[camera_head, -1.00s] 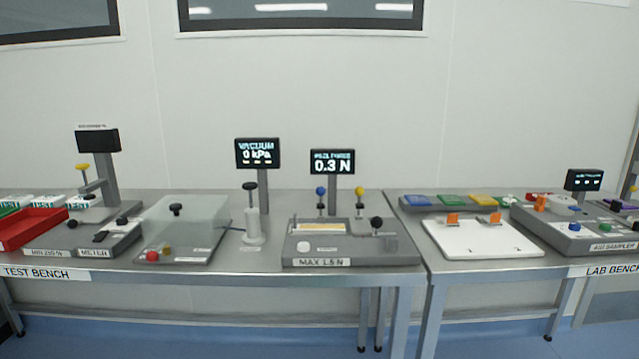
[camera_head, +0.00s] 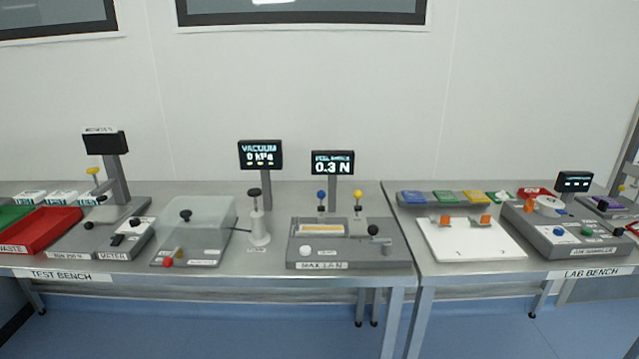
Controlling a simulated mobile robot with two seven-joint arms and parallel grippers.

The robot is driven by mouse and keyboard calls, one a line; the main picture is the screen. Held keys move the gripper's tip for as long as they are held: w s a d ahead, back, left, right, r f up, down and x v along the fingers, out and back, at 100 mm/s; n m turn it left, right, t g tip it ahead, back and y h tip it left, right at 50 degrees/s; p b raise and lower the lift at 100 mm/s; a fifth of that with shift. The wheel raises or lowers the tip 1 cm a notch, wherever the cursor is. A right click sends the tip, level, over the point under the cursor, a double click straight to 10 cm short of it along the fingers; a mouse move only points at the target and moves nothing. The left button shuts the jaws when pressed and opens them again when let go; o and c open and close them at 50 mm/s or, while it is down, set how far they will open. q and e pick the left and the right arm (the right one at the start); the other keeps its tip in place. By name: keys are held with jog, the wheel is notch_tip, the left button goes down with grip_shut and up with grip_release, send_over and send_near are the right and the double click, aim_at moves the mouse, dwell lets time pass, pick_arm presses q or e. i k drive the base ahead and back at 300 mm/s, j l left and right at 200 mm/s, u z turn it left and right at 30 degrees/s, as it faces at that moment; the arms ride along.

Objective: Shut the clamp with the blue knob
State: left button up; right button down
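The blue knob (camera_head: 321,194) tops a short upright stem at the back left of a grey peel tester (camera_head: 345,255) on the test bench. A similar stem with a yellow knob (camera_head: 358,194) stands to its right. A pale strip (camera_head: 321,229) lies on the tester below the blue knob. Whether the blue-knob clamp is open or shut is too small to tell. The screen (camera_head: 332,162) behind reads 0.3 N. Neither of my grippers is in view.
A black knob (camera_head: 373,229) and a white button (camera_head: 305,251) are on the same tester. A vacuum pump with a black handle (camera_head: 254,192) stands close on its left. A white board (camera_head: 470,240) lies to the right on the lab bench.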

aim_at(321, 194)
jog(key=i+j, duration=0.45)
jog(key=i+j+z, duration=0.1)
jog(key=i+j, duration=0.3)
jog(key=j, duration=0.25)
jog(key=i+j, duration=0.45)
jog(key=j+z, duration=0.05)
jog(key=j, duration=0.05)
